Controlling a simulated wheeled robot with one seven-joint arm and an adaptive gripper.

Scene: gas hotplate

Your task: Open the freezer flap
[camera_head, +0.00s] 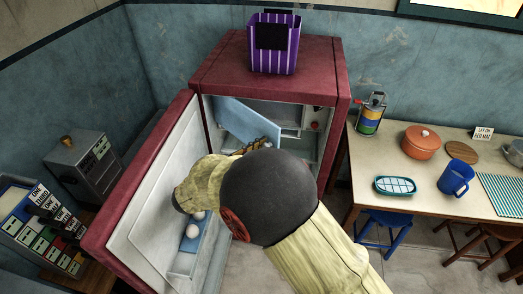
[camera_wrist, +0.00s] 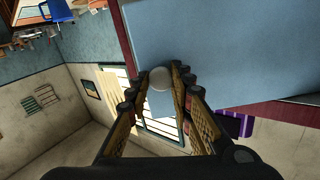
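The freezer flap (camera_head: 243,118) is a light blue panel inside the red fridge (camera_head: 215,70). It stands swung out at an angle, with the freezer space partly showing to its right. In the wrist view, the flap (camera_wrist: 225,50) fills the upper right, and its round white knob (camera_wrist: 160,78) sits between my fingertips. My gripper (camera_wrist: 161,72) is closed in around the knob; exact finger contact is hard to make out. In the head view, my gripper (camera_head: 262,145) is at the flap's lower right edge, partly hidden by my wrist.
The fridge door (camera_head: 140,195) stands wide open at left, with white eggs (camera_head: 192,231) on its shelf. A purple striped box (camera_head: 274,45) is on top. A table (camera_head: 395,150) with pot and mug stands right; a grey machine (camera_head: 85,165) stands left.

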